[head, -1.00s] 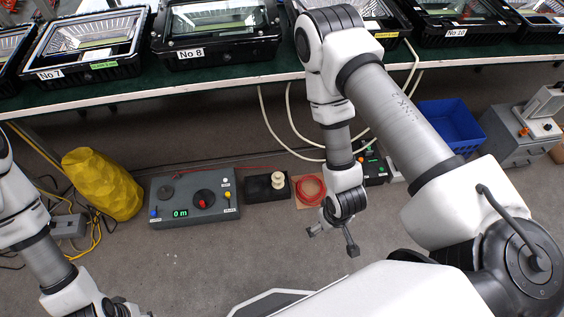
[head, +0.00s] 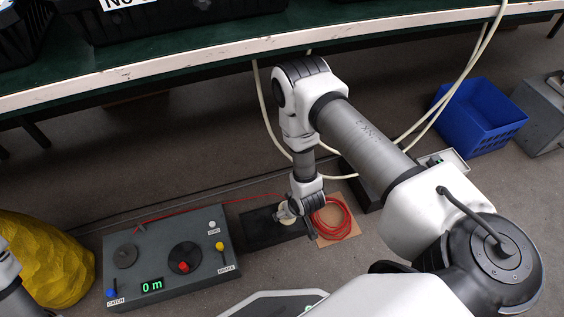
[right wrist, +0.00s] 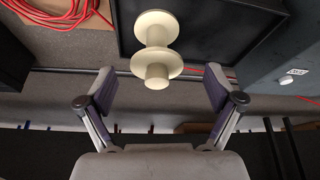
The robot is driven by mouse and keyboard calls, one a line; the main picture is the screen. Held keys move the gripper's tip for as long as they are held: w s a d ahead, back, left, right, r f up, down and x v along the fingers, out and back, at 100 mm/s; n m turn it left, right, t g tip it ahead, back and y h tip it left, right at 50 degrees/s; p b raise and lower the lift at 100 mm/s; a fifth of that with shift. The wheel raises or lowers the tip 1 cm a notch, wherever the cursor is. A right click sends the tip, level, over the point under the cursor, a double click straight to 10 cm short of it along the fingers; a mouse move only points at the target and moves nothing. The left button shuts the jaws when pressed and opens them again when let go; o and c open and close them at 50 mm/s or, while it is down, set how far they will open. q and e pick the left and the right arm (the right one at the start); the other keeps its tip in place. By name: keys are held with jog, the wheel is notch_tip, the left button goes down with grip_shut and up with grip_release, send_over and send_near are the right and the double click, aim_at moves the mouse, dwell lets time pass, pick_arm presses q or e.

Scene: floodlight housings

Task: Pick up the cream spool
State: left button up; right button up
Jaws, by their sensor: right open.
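The cream spool (right wrist: 157,54) stands on a black base in the right wrist view, with round flanges and a narrow hub end towards me. My right gripper (right wrist: 159,74) is open, with one finger on each side of the spool's near end and gaps on both sides. In the head view the spool (head: 284,217) is partly hidden by my right gripper (head: 291,210), which reaches down at it. Only a piece of my left arm shows at the left edge; its gripper is out of view.
A grey control box (head: 168,258) with knobs and a "0 m" display is left of the black base (head: 262,232). A red cable coil (head: 331,218) lies on a board to the right. A blue crate (head: 480,118), a yellow sack (head: 40,262) and the bench edge (head: 200,62) surround the area.

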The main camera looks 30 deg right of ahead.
jog(key=b+x, duration=0.4)
jog(key=x, duration=0.2)
jog(key=shift+w+d+f+b, duration=0.15)
jog(key=shift+d+f+b, duration=0.05)
jog(key=shift+f+b, duration=0.1)
jog(key=shift+w+f, duration=0.2)
jog(key=shift+f, duration=0.15)
jog(key=shift+r, duration=0.2)
jog(key=c, duration=1.3)
